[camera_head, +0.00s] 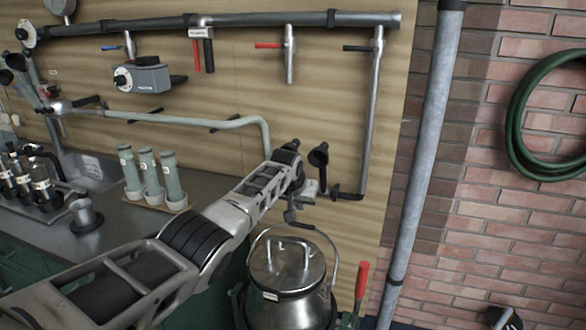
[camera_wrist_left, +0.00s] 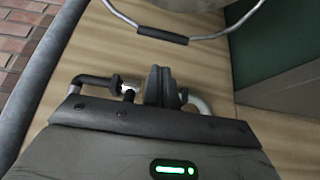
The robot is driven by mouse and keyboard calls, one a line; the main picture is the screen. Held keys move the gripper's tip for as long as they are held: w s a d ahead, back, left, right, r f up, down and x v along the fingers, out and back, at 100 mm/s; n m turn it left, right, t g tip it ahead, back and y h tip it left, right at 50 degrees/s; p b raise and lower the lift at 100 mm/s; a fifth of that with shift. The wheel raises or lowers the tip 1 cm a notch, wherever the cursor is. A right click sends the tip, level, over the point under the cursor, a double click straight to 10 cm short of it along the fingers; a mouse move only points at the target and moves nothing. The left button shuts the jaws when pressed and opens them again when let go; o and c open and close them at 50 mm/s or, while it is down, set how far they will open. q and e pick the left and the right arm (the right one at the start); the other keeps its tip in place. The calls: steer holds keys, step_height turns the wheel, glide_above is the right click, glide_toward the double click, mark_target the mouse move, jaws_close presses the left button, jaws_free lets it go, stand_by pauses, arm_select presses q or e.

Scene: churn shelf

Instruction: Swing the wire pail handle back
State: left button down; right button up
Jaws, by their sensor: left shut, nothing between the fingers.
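The steel pail (camera_head: 290,305) with a lid stands at the bottom middle of the head view. Its wire handle (camera_head: 335,254) stands raised in an arch over the lid. In the left wrist view the handle's dark grip (camera_wrist_left: 163,35) shows near the top, with part of the pail (camera_wrist_left: 190,3) at the edge. My left gripper (camera_head: 290,215) is above the pail, close to the top of the handle. Its fingers (camera_wrist_left: 158,85) are shut and empty, with a gap to the grip in the wrist view. My right gripper is not seen.
A red-handled lever (camera_head: 361,285) stands right of the pail. A grey vertical pipe (camera_head: 425,150) and a brick wall with a green hose (camera_head: 518,120) are further right. Pipes with valves run along the wooden panel behind. Bottles (camera_head: 148,170) stand on the counter at left.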

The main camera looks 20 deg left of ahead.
arm_select(q)
step_height(320, 180, up, 8)
steer(key=s, duration=0.2)
steer(key=shift+s+d+f, duration=0.15)
steer(key=shift+s, duration=0.1)
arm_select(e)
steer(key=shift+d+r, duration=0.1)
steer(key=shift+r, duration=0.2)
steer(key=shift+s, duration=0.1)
